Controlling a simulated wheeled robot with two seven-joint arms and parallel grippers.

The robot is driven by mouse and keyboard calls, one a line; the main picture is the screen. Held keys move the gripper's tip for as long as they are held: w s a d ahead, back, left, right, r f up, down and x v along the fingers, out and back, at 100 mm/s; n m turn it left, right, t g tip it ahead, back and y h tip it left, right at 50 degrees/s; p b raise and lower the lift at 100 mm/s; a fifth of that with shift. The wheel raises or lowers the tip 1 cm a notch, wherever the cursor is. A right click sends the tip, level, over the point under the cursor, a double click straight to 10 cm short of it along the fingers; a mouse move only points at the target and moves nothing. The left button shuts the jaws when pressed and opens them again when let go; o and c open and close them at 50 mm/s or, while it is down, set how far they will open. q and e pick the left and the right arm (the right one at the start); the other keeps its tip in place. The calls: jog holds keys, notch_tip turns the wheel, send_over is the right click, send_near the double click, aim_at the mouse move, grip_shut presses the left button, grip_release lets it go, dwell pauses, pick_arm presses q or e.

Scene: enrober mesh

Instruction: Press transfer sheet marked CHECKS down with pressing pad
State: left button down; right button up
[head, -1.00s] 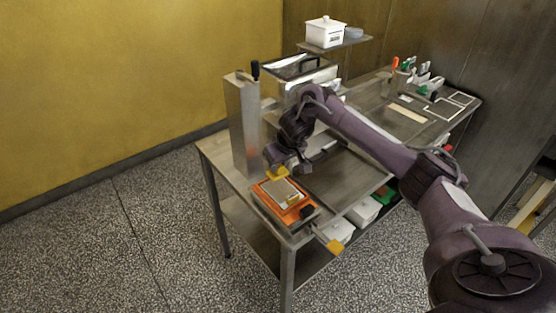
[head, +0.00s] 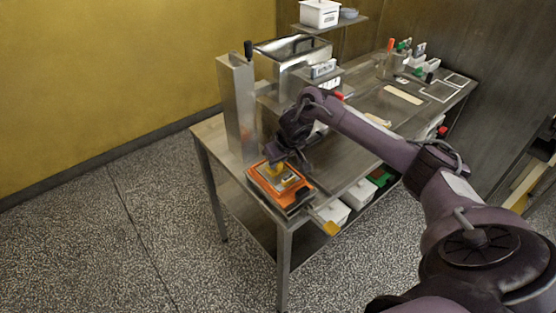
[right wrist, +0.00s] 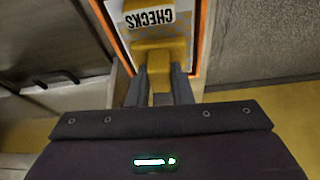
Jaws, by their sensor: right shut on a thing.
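The transfer sheet marked CHECKS (right wrist: 153,19) lies inside an orange-rimmed frame (right wrist: 201,40); its lettering appears upside down in the right wrist view. The orange frame (head: 262,188) sits at the near left corner of the steel table in the head view. My right gripper (right wrist: 160,82) is shut on the yellow pressing pad (right wrist: 158,58). The pad (head: 285,176) is over the sheet and covers part of it. I cannot tell whether it touches the sheet. My left gripper is not in view.
A tall steel column (head: 238,105) stands just behind the orange frame. A steel machine (head: 290,55) is beyond it. White bins (head: 360,194) are below. The table (head: 345,160) right of my gripper is largely clear.

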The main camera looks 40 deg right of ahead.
jog(key=shift+f, duration=0.65)
dwell(1.1)
notch_tip(320, 180, up, 7)
jog(key=p, duration=0.8)
jog(key=shift+r, duration=0.1)
dwell(0.4)
